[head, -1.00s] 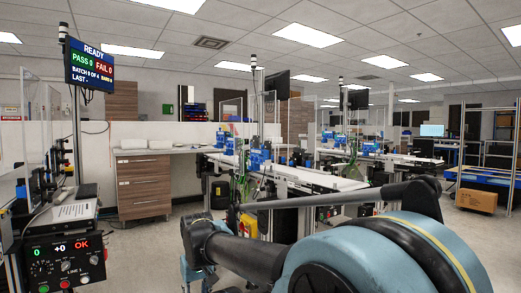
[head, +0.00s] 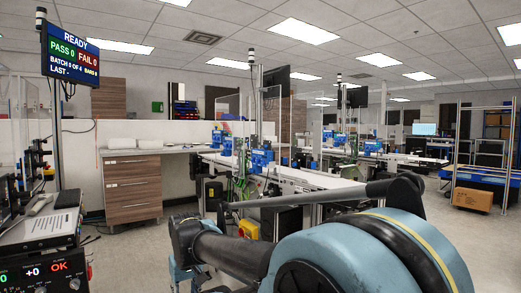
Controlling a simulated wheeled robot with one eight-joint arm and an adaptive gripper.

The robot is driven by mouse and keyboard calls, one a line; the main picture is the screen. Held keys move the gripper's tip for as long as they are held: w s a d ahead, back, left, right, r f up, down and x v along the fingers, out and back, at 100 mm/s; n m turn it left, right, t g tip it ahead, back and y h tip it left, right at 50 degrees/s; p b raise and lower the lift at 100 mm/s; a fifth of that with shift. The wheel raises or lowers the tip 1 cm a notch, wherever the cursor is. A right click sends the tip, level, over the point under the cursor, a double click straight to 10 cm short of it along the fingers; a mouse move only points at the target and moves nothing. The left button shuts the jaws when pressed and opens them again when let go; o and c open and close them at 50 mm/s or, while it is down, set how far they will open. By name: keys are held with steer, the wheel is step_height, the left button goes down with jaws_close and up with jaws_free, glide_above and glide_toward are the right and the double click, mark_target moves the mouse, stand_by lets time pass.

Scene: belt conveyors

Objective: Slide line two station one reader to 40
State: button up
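Belt conveyors (head: 318,179) with several blue units (head: 262,158) along them stand in the middle distance in the head view. More blue units (head: 372,147) are on a line farther right. I cannot tell which is the line two station one reader, and no scale or setting is legible on them. My arm crosses the lower foreground, well short of the conveyors. My gripper is not visible.
A hanging screen (head: 72,57) at left reads READY, PASS 0, FAIL 0. A wooden drawer cabinet (head: 133,189) stands behind. A cardboard box (head: 472,199) is at right. Open floor lies left of my arm.

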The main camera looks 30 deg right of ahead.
mark_target(265, 146)
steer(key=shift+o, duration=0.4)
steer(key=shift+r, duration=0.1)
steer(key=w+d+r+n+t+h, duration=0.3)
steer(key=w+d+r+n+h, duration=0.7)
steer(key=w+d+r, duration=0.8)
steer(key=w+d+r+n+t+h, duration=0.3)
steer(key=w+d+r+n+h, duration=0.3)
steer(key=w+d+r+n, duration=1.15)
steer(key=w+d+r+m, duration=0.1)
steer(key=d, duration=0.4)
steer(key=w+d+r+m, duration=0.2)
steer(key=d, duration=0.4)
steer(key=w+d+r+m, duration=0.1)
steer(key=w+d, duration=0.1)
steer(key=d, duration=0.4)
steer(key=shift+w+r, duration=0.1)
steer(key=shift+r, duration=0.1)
